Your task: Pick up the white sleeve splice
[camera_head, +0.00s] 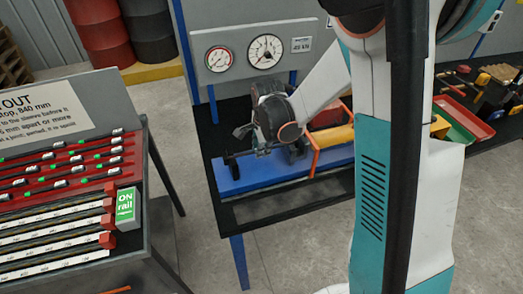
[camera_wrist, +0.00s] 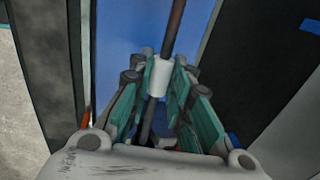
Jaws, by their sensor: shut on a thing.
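The white sleeve splice (camera_wrist: 159,76) is a short white cylinder in the middle of the wrist view. A dark, rust-brown bar (camera_wrist: 174,30) runs up from it, and a dark length shows below it between my fingers. My gripper (camera_wrist: 160,84) has its teal fingers on both sides of the sleeve and is shut on it. In the head view my gripper (camera_head: 247,137) is over the blue plate (camera_head: 240,180) on the bench. The sleeve cannot be made out there, and my arm hides part of the bench.
A rack (camera_head: 70,150) with several bars and white sleeves stands at the left, with a green "ON rail" block (camera_head: 126,207). Two gauges (camera_head: 265,51) are on the panel behind. An orange bracket (camera_head: 315,150) and a red tray (camera_head: 465,117) are to the right.

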